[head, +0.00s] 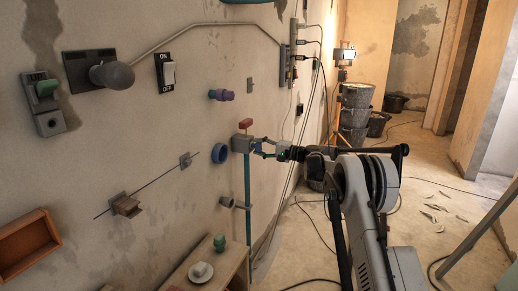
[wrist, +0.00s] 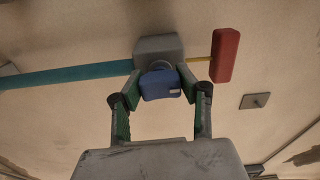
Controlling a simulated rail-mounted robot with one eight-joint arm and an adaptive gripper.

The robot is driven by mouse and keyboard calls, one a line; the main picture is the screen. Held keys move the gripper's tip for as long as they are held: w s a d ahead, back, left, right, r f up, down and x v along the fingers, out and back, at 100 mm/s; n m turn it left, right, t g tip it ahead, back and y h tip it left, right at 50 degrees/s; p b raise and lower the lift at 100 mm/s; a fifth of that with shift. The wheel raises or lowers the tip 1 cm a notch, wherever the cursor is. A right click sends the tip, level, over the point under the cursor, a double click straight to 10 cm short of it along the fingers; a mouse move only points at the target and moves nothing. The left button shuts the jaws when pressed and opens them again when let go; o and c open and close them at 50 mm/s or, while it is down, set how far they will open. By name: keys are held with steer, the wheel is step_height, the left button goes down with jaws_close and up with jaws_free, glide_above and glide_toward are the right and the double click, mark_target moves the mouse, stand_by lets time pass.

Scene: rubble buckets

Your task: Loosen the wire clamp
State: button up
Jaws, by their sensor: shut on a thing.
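My gripper (wrist: 160,82) is shut on a blue block-like knob (wrist: 161,86), one green-padded finger on each side. The knob sits on the front of a grey box (wrist: 158,45) fixed to the wall. A teal pipe (wrist: 66,76) and a red handle (wrist: 225,55) join this box. In the head view my gripper (head: 264,147) reaches the grey box (head: 241,144) from the right. A thin wire (head: 155,184) runs slantwise along the wall, through a small grey plate (head: 185,160) and a brownish block (head: 125,205); this block looks like the wire clamp. My gripper is well apart from it.
A wooden shelf (head: 205,268) with a green and a white piece stands below. Buckets (head: 356,117) are stacked behind. Cables lie on the floor.

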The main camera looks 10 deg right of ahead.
steer(key=shift+n, duration=0.6)
steer(key=o, duration=1.2)
steer(key=shift+o, duration=0.2)
steer(key=shift+d, duration=0.1)
steer(key=v, duration=1.2)
steer(key=shift+r, duration=0.1)
